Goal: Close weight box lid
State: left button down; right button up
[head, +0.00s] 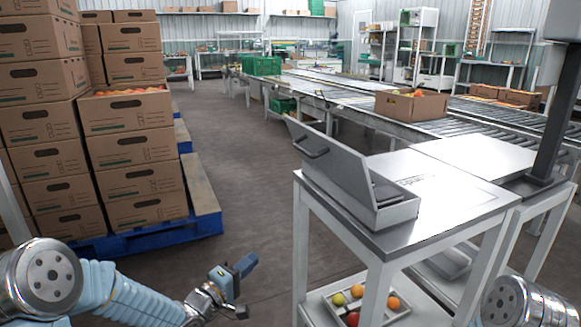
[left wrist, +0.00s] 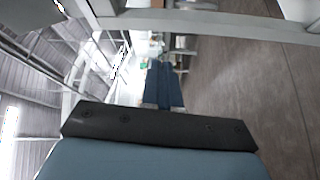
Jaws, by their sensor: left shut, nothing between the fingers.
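The grey weight box (head: 391,213) stands on the metal-topped table. Its lid (head: 335,162) is open, tilted up and leaning back to the left, with a handle on its outer face. My left gripper (head: 246,287) is low in front of the table, to the left of it and well apart from the box. It is shut with nothing in it. The left wrist view shows the shut blue fingers (left wrist: 163,85) and no box. My right arm shows only at the bottom right corner; its gripper is out of frame.
Stacked cartons (head: 130,145) on a blue pallet (head: 203,190) stand left. The floor between them is clear. Roller conveyors (head: 470,125) run behind.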

pick_arm(q)
jog(key=s+r+m+g+h, duration=0.1)
jog(key=s+r+h, duration=0.1)
jog(key=r+h, duration=0.35)
jog(key=s+r+m+g+h, duration=0.2)
jog(key=s+r+h, duration=0.1)
jog(key=r, duration=0.5)
jog(key=s+r+m+g+h, duration=0.1)
jog(key=s+r+h, duration=0.1)
jog(key=r+h, duration=0.35)
jog(key=w+d+r+y+b, duration=0.1)
jog(key=w+d+r, duration=0.5)
jog(key=d+r, duration=0.3)
jog(key=shift+d+y, duration=0.4)
jog(key=shift+d, duration=0.2)
jog(key=shift+r, duration=0.15)
